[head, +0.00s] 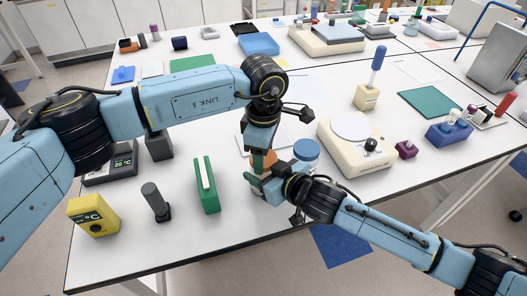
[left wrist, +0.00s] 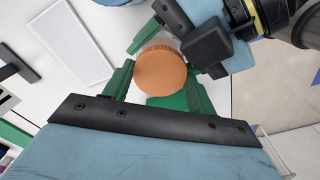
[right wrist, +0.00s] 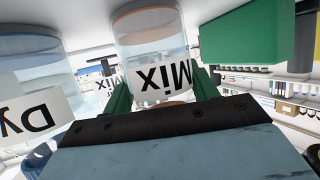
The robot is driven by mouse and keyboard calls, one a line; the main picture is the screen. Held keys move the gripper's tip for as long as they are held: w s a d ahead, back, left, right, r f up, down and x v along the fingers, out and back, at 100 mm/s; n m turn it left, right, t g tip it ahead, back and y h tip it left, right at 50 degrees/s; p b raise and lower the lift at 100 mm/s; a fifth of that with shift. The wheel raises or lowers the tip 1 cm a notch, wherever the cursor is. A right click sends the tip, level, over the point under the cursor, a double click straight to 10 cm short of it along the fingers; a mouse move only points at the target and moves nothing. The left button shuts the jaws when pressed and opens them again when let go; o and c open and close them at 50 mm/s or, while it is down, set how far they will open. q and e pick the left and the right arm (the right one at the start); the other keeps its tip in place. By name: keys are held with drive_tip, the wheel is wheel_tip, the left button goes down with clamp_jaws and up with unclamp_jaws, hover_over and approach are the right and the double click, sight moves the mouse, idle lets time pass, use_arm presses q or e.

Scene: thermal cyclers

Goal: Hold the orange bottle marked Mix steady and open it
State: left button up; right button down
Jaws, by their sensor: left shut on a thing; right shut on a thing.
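The orange bottle marked Mix stands near the table's front edge. In the right wrist view its clear body (right wrist: 150,45) and upside-down label show between the fingers of my right gripper (right wrist: 160,98), which is shut on it. In the head view my right gripper (head: 264,186) reaches it from the right, low down. My left gripper (head: 262,160) comes from above and is shut on the orange cap (left wrist: 160,72), whose round top shows between its green fingers in the left wrist view. My arms hide most of the bottle in the head view. Whether the cap has turned is not clear.
A blue-capped bottle (head: 306,152), labelled Dy..., stands close behind right. A green block (head: 207,185) and a dark grey post (head: 155,201) stand to the left, with a yellow timer (head: 92,215) beyond. A white balance (head: 354,145) is at the right. The front edge is close.

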use_arm(q)
drive_tip(key=o, duration=1.1)
wheel_tip(320, 180, up, 4)
drive_tip(key=shift+r, duration=0.3)
drive_tip(key=shift+c, duration=0.5)
drive_tip(key=shift+r+m, duration=0.45)
drive_tip(key=shift+m, duration=0.15)
wheel_tip(320, 180, up, 2)
drive_tip(key=m, duration=0.5)
drive_tip(key=shift+r, duration=0.15)
drive_tip(key=shift+f, duration=3.9)
